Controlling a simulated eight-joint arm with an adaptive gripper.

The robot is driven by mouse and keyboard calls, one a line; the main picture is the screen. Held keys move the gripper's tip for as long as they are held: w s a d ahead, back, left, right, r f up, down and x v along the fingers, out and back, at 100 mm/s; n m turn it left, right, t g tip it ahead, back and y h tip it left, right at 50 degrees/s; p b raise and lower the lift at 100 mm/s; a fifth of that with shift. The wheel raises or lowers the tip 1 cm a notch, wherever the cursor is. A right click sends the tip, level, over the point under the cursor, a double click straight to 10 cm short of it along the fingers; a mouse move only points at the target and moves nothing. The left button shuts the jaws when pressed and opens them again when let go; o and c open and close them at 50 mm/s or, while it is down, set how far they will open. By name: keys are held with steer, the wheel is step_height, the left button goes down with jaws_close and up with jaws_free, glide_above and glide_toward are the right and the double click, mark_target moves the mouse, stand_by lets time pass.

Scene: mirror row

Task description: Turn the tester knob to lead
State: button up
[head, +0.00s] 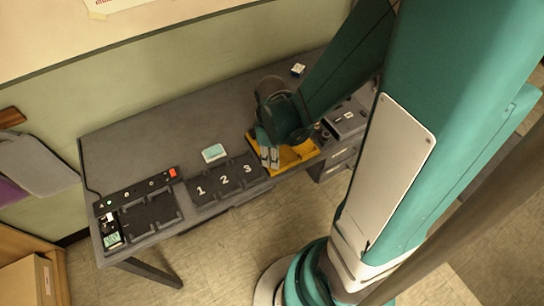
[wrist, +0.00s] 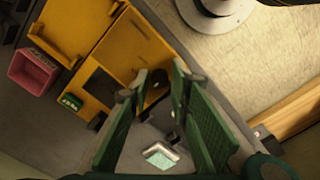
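My gripper (head: 269,160) is over the yellow tray (head: 301,156) at the front right of the grey desk. In the wrist view its two green fingers (wrist: 160,82) are apart with nothing held between them. Yellow parts (wrist: 130,47) lie beyond the fingers, with a dark round spot (wrist: 156,87) beside the fingertips. I cannot tell whether that spot is a knob. A dark grey unit (head: 347,117) with small fittings stands right of the tray, partly behind my arm. No tester knob or lead marking can be read clearly.
A black tray marked 1, 2, 3 (head: 224,181) lies left of the yellow tray. A white-and-teal box (head: 214,153) sits behind it. A black strip with a red button (head: 172,173) and a green-screened device (head: 112,240) are farther left. The desk's rear left is clear.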

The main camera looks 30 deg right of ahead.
steer(key=c, duration=0.5)
steer(key=shift+m, duration=0.5)
steer(key=m+b, duration=0.1)
steer(key=m, duration=0.1)
steer(key=shift+m, duration=0.4)
steer(key=m, duration=0.4)
steer(key=shift+m+b, duration=0.3)
steer(key=shift+b, duration=0.1)
steer(key=m, duration=0.4)
steer(key=shift+b, duration=0.3)
steer(key=shift+m, duration=2.2)
